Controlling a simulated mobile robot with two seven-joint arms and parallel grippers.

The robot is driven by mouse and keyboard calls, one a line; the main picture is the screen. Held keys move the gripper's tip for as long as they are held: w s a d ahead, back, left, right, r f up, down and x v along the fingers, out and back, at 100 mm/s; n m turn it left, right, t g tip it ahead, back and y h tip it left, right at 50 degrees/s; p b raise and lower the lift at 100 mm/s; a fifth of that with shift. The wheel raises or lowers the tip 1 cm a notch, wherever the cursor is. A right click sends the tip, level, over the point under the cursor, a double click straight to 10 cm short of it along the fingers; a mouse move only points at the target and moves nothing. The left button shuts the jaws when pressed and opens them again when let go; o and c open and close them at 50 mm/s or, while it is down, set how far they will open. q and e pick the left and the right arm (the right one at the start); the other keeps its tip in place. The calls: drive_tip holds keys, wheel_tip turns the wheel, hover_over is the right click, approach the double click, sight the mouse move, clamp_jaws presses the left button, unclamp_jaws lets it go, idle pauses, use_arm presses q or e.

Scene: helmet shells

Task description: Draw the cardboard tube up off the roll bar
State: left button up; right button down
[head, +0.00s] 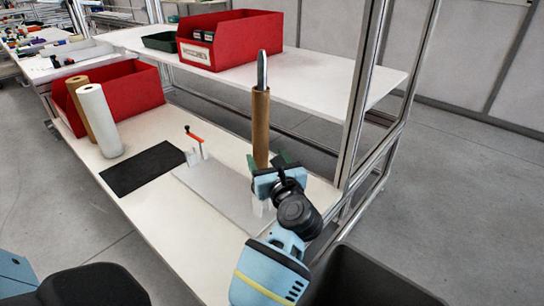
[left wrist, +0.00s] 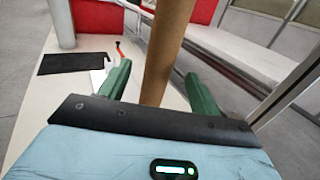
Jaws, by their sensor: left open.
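The brown cardboard tube (head: 260,130) stands upright on the roll bar, whose grey metal tip (head: 262,68) sticks out above the tube's top. My left gripper (head: 268,164) is at the lower part of the tube and is open. In the left wrist view the tube (left wrist: 166,50) runs between the two green fingers (left wrist: 158,72), with gaps on both sides. The tube's lower end and the bar's foot are hidden behind my gripper. My right gripper is not in view.
A grey plate (head: 217,187) with an orange-handled clamp (head: 194,135) lies on the white table (head: 165,230). A black mat (head: 145,168), a white roll (head: 100,122), a brown roll (head: 77,105) and red bins (head: 135,90) are left. A shelf (head: 315,72) stands behind.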

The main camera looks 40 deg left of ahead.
sight(263, 151)
use_arm(q)
drive_tip(key=shift+w+a, duration=0.15)
drive_tip(key=shift+a, duration=0.1)
drive_tip(key=x, duration=0.5)
drive_tip(key=shift+w+a, duration=0.6)
drive_tip(key=shift+a, duration=0.25)
